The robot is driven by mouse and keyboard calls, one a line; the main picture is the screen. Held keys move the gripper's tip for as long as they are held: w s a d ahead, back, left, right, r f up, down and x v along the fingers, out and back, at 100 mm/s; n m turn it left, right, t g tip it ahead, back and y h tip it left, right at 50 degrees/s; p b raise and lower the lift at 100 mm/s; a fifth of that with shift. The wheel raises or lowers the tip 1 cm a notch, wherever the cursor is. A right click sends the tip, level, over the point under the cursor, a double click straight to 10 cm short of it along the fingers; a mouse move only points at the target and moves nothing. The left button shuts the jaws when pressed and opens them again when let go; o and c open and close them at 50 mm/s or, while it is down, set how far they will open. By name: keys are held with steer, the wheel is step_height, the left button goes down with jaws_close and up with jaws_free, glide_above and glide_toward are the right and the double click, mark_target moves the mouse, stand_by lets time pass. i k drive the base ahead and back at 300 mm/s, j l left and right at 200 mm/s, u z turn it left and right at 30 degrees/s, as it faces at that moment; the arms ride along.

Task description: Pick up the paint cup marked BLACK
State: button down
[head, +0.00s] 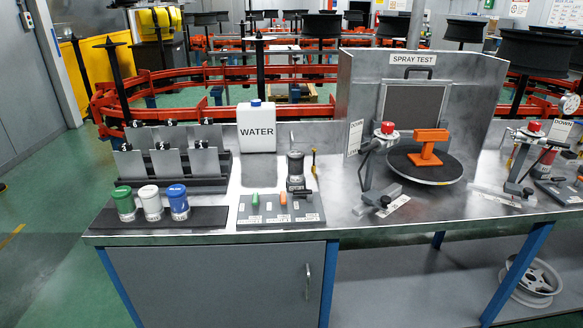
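Three paint cups stand upright in a row on a black mat (215,222) at the bench's front left: one with a green lid (122,201), one with a white lid (150,203), one with a blue lid (177,202). Their small lid markings are too small for me to read surely. No cup with a readable BLACK marking shows. A dark metallic cylinder (295,171) with a black top stands at the back of the grey tray; I cannot tell whether it is a cup. My gripper is not in view.
A white WATER jug (256,128) and a rack of grey panels (172,160) stand behind. The grey tray (262,224) holds small coloured pieces. Right are red-topped devices (385,130), (533,127) and the SPRAY TEST booth (355,90) with an orange block (430,146).

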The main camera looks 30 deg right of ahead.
mark_target(295, 158)
steer(key=i+z, duration=0.4)
steer(key=i, duration=0.45)
steer(key=i+j+z, duration=0.15)
steer(key=i+z, duration=0.2)
steer(key=i, duration=0.5)
